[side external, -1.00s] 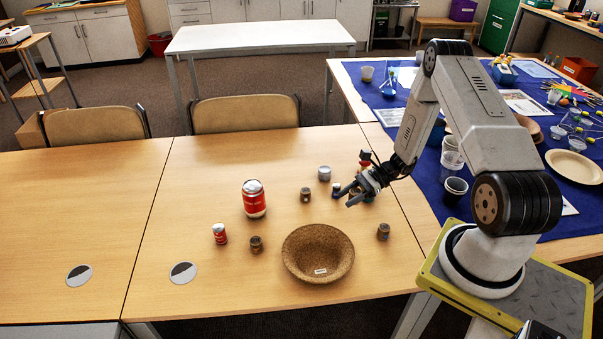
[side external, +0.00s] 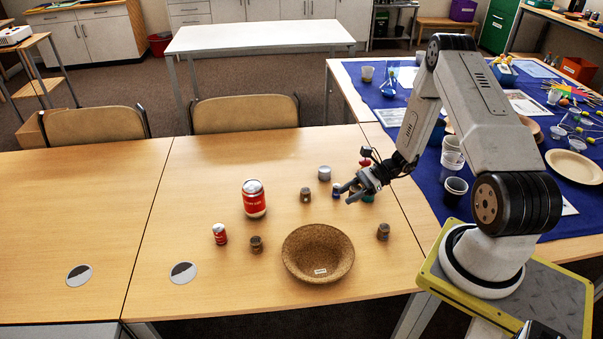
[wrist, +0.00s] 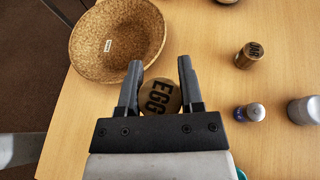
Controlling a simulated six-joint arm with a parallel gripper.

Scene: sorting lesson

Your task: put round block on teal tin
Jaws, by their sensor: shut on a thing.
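My gripper (wrist: 160,82) is shut on a round brown block (wrist: 160,97) marked EGG, which shows between the two fingers in the wrist view. In the side view my gripper (side external: 347,194) is over the right part of the table, and the held block cannot be made out there. A teal tin (side external: 368,197) stands partly hidden under and behind my gripper. A sliver of teal (wrist: 241,174) also shows at the bottom edge of the wrist view.
A cork bowl (side external: 318,253) stands front centre. Brown blocks (side external: 305,194), (side external: 256,244) and (side external: 383,231) stand around it. Red cans (side external: 254,203), (side external: 220,234) stand left.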

